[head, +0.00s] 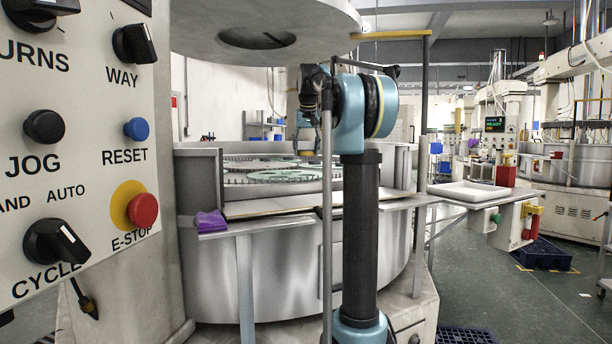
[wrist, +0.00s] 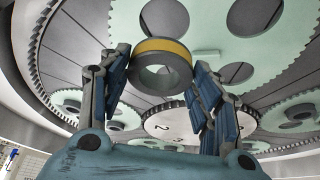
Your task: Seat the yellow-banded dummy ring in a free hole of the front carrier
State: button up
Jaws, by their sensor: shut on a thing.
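In the wrist view my gripper (wrist: 160,80) is shut on the yellow-banded dummy ring (wrist: 162,45), a grey ring with a yellow stripe around its outside. The ring is held between the two fingertips, and its opening shows. Beyond it lies a large mint-green toothed carrier (wrist: 112,18) with round dark holes, some partly cut off by the frame. The ring looks apart from the carrier, but its height is hard to tell. In the head view the mint-green carriers (head: 285,175) lie inside the machine. My arm hides part of them, and the ring cannot be made out there.
A toothed rim (wrist: 38,50) surrounds the carriers, and a pale numbered centre disc (wrist: 170,122) lies between them. The upper plate (head: 265,25) hangs above the machine. A white tray (head: 470,193) stands at right; the control panel is at left.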

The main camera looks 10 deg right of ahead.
aim_at(308, 152)
notch_tip(308, 152, down, 7)
jog(key=shift+d+f, duration=0.1)
jog(key=shift+f, duration=0.05)
jog(key=shift+s+f, duration=0.1)
jog(key=shift+f, duration=0.25)
jog(key=shift+c, duration=1.4)
jog(key=o, duration=1.7)
jog(key=v, duration=1.2)
